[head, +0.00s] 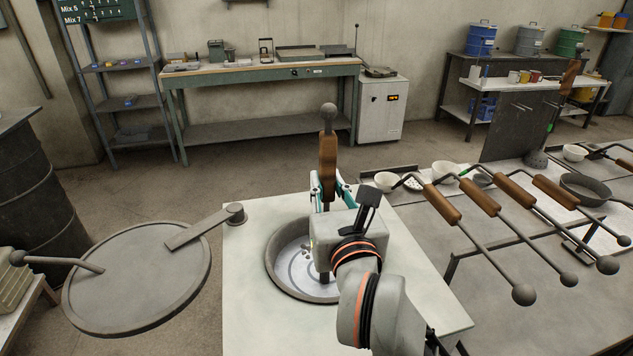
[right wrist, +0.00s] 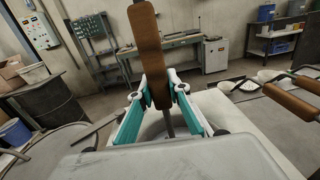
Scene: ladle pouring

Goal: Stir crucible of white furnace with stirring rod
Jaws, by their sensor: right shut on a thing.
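The stirring rod (head: 328,155) has a brown wooden handle and a dark round knob on top. My right gripper (head: 331,190) is shut on the handle and holds it upright over the white furnace (head: 250,300). In the right wrist view both fingers (right wrist: 163,92) press on the rod's handle (right wrist: 147,45), and a thin dark shaft runs down below it. The furnace's round crucible opening (head: 285,270) is uncovered, with a pale inside with small dark specks. My wrist hides the rod's lower end, so its depth in the crucible cannot be told. My left gripper is out of view.
The round furnace lid (head: 135,285) is swung out to the left on its hinge arm (head: 205,228). Several ladles with wooden handles (head: 437,203) lie on the table at right, by white bowls (head: 446,172). A dark drum (head: 40,190) stands at far left. Open floor lies behind.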

